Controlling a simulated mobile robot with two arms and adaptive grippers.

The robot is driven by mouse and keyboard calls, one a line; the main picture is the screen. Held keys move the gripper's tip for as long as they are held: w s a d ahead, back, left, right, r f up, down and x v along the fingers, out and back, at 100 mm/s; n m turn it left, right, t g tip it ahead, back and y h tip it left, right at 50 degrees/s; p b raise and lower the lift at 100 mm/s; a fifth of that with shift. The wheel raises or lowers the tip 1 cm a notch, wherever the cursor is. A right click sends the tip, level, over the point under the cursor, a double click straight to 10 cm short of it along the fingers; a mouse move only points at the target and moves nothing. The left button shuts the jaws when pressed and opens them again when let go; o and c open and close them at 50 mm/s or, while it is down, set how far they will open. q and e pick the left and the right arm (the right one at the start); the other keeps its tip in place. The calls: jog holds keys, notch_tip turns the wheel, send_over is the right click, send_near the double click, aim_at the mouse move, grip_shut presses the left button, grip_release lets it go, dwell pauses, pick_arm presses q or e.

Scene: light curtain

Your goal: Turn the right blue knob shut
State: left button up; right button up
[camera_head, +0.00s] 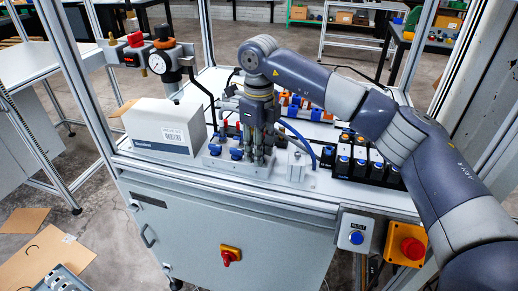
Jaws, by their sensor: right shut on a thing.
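My right gripper (257,158) points straight down over a light grey metal valve block (228,169) on the bench. Its fingers are close together at the right end of a row of blue knobs, shut on what appears to be the right blue knob. That knob is mostly hidden by the fingers, so I cannot tell its angle. Two other blue knobs, one at the left (213,150) and one nearer the fingers (236,154), show beside the gripper. My left gripper is not in view.
A white carton (163,130) stands left of the valve block. A pressure gauge (157,64) rises behind it. A black terminal row (360,162) and blue hose (300,138) are on the right. Frame posts (73,75) enclose the bench. A red emergency button (411,247) is on the front.

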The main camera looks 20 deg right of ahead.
jog(key=m, duration=0.3)
jog(key=shift+m, duration=0.4)
jog(key=m, duration=0.3)
jog(key=shift+b, duration=0.35)
jog(key=m, duration=0.4)
jog(key=shift+r, duration=0.1)
jog(key=shift+w+m+b, duration=0.1)
jog(key=shift+m+b, duration=0.2)
jog(key=shift+m, duration=1.7)
jog(key=o, duration=0.8)
notch_tip(320, 180, up, 12)
